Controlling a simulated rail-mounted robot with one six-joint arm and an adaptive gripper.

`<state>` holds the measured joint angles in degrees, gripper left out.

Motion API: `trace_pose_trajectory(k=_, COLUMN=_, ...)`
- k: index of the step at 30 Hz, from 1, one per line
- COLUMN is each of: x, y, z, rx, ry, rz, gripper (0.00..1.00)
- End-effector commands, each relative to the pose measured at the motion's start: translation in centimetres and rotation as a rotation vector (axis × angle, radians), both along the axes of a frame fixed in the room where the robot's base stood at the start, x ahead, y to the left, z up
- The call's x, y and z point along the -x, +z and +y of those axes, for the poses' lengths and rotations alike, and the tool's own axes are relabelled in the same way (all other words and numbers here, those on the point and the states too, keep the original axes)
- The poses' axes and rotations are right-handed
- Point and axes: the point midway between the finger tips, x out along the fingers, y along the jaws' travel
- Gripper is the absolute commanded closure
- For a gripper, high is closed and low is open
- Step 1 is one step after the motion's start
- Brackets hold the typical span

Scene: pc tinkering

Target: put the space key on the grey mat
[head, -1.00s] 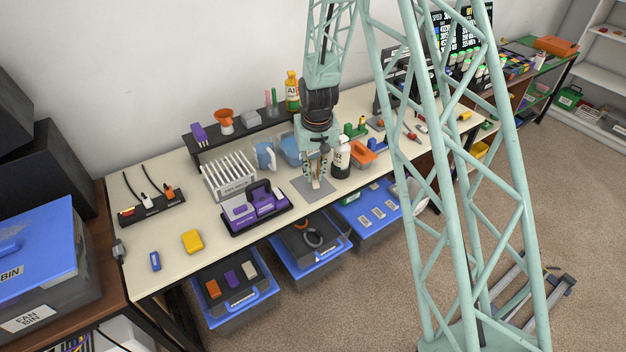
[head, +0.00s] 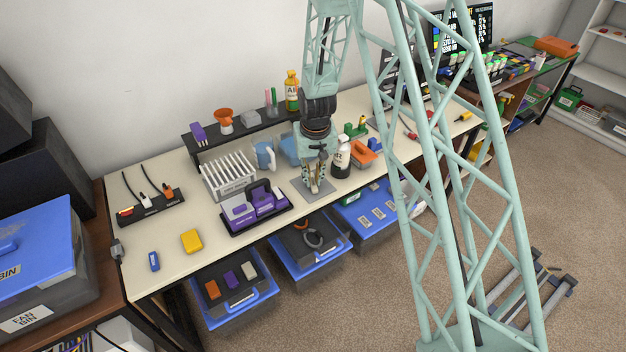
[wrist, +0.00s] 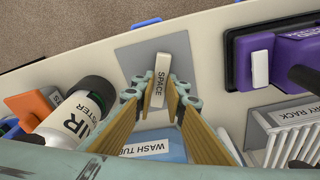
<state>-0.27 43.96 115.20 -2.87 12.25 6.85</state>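The space key (wrist: 160,78) is a pale, narrow bar with SPACE printed on it. In the wrist view it sits between the fingertips of my gripper (wrist: 160,90), which look closed against its long sides. The grey mat (wrist: 139,58) is behind and around the key in that view. In the head view my gripper (head: 315,186) points down over the grey mat (head: 327,189) near the front table edge. The key shows there only as a small pale bit between the fingers. I cannot tell whether its underside touches the mat.
A black tray with purple parts (head: 235,212) stands left of the mat. A white drying rack (head: 227,180) and a blue wash tub (wrist: 155,147) are behind. A duster bottle (head: 341,160) stands close on the right, beside an orange container (head: 364,158).

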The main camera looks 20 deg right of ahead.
Motion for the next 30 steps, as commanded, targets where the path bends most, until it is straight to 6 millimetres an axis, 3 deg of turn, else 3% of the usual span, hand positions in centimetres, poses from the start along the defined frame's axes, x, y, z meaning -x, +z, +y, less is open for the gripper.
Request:
trace_pose_trajectory(k=11, x=0.02, y=-0.31, z=0.00, rx=0.000, ry=0.000, rz=0.001, gripper=0.92)
trace_pose_trajectory(k=17, x=0.02, y=-0.26, z=-0.01, rx=0.000, ry=0.000, rz=0.000, gripper=0.74)
trace_pose_trajectory(k=30, x=0.03, y=-0.03, z=0.00, rx=0.000, ry=0.000, rz=0.000, gripper=0.74)
